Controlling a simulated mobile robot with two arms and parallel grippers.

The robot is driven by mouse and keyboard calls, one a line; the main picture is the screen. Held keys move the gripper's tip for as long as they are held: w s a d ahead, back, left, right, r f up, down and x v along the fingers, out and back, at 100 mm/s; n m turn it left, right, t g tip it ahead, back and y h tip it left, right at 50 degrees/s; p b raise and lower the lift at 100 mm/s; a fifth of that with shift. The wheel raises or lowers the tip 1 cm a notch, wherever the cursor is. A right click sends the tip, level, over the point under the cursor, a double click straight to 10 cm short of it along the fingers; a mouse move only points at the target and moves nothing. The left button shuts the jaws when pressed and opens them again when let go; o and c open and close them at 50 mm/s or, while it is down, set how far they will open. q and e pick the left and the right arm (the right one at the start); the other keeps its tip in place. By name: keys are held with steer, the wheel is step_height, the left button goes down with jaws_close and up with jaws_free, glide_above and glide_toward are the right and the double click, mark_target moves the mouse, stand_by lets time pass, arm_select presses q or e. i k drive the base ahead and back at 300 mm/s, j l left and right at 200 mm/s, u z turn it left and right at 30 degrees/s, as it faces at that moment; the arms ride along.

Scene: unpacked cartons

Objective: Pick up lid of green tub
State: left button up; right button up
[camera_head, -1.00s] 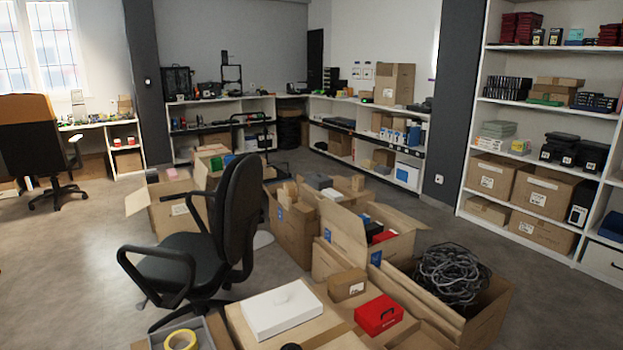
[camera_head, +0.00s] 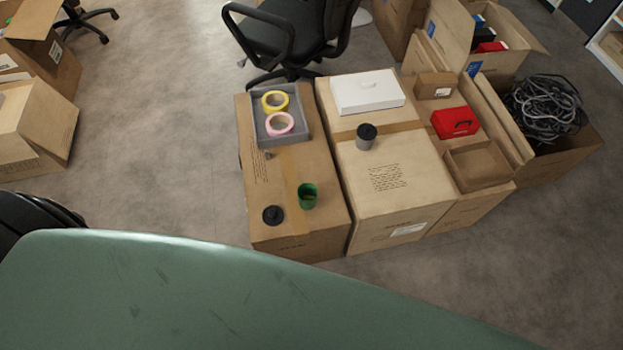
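A small green tub (camera_head: 307,196) stands on the near end of a closed carton (camera_head: 284,230). It looks open at the top, with something dark inside that I cannot make out. A round black lid (camera_head: 273,215) with a raised knob lies flat on the same carton, just left of the tub and apart from it. A grey tub with a black lid on it (camera_head: 367,136) stands on the middle carton (camera_head: 381,206). Neither of my grippers shows in this view.
A grey tray (camera_head: 258,129) holds yellow (camera_head: 275,101) and pink (camera_head: 280,124) tape rolls. An office chair (camera_head: 290,30) stands behind.

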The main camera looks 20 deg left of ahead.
mark_target(273, 215)
steer(key=u, duration=1.05)
